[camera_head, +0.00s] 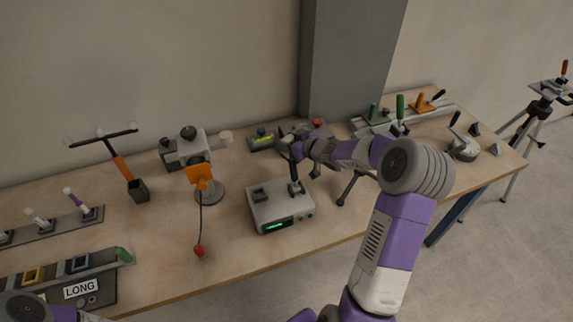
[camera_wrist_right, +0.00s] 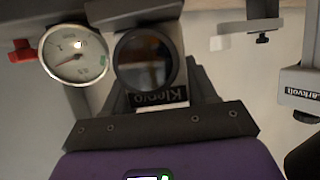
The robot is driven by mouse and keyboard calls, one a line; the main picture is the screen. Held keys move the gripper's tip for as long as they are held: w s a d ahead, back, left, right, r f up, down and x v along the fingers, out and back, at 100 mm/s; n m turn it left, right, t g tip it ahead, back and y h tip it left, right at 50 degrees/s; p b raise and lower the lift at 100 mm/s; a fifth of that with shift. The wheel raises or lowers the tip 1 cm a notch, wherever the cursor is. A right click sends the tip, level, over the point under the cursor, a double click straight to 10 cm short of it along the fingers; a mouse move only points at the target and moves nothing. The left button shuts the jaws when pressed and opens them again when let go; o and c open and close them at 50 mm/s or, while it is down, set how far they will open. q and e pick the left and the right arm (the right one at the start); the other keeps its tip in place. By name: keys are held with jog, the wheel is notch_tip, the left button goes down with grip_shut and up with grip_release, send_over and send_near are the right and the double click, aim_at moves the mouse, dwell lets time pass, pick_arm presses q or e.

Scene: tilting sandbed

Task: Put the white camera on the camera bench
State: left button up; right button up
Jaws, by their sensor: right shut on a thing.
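My right gripper (camera_head: 291,148) is over the middle back of the table. I cannot tell whether this is the white camera. A pale, camera-like box (camera_head: 192,146) with a dark knob and a white cylinder pointing right stands left of my gripper. An orange card hangs in front of it. A rail with green and orange handles (camera_head: 405,118) lies at the back right; I cannot tell if it is the camera bench. My left gripper is out of view.
A grey box with a green display (camera_head: 282,209) stands just in front of my right gripper. A dial gauge (camera_wrist_right: 74,54) is close beside the lens. A round-based stand (camera_head: 210,194) and a corded red button (camera_head: 199,251) are to the left.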

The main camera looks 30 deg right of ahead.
notch_tip(320, 180, down, 7)
jog(key=b, duration=0.3)
jog(key=shift+f, duration=0.1)
jog(key=o, duration=1.1)
jog(key=shift+f, duration=0.15)
jog(key=shift+s+r, duration=0.1)
jog(key=shift+r, duration=0.1)
jog(key=p+v, duration=0.3)
jog(key=v, duration=0.8)
jog(key=shift+s+p, duration=0.3)
jog(key=shift+s, duration=0.1)
